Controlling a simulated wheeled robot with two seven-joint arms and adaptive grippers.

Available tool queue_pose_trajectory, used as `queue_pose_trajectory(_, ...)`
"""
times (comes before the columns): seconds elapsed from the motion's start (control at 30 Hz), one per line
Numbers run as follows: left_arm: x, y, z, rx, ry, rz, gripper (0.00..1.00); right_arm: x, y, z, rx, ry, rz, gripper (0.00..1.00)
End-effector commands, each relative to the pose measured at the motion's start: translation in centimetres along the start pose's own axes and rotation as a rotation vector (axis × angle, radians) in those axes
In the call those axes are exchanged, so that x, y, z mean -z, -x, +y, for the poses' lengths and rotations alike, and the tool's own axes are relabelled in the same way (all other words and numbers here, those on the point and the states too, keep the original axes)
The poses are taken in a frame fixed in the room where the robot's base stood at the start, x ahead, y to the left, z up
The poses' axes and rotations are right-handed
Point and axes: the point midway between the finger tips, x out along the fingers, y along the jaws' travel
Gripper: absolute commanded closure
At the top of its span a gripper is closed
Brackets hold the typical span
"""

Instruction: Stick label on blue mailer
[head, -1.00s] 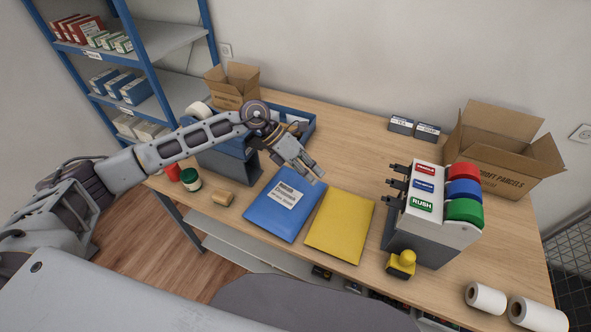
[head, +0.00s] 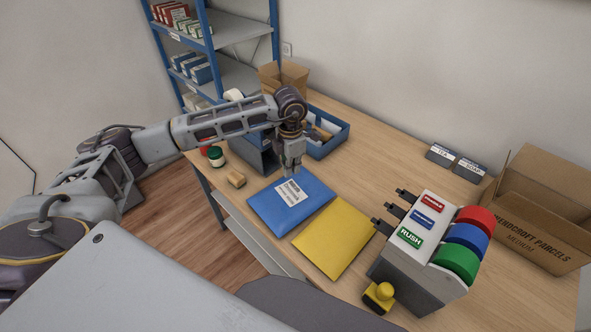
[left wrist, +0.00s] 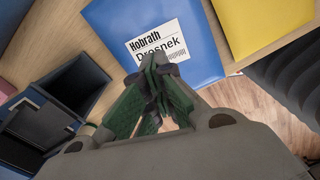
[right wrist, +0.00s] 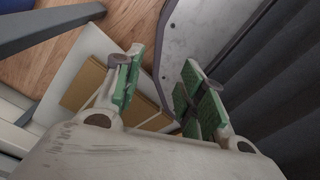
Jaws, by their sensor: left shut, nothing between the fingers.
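The blue mailer (head: 300,214) lies flat on the counter. A white label (head: 293,192) with printed text and a barcode lies on its upper part. In the left wrist view the label (left wrist: 158,42) reads "Hobrath Drosnek", its lower part hidden by the fingers. My right gripper (right wrist: 162,78) is open and empty, away from the counter top.
A yellow mailer (head: 335,238) lies right of the blue one. A blue tray (head: 335,140) and an open carton (head: 545,215) stand behind.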

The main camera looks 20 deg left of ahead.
Motion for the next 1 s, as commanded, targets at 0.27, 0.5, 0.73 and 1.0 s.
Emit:
queue_pose_trajectory(0.27, 0.1, 0.0, 0.2, -0.01, 0.004, 0.004, 1.0, 0.2, 0.0, -1.0, 0.01, -0.002, 0.002, 0.6)
queue_pose_trajectory(0.5, 0.1, -0.2, 0.2, -0.008, 0.003, 0.004, 1.0, 0.2, -0.1, -1.1, 0.012, 0.0, 0.002, 0.6)
queue_pose_trajectory(0.73, 0.1, -1.7, 0.2, -0.007, 0.003, 0.005, 1.0, 0.0, -0.8, -0.3, 0.003, 0.002, 0.0, 0.6)
queue_pose_trajectory(1.0, 0.1, -4.6, 0.2, -0.007, 0.002, 0.005, 1.0, -0.2, -2.1, 0.1, -0.002, 0.001, -0.001, 0.6)
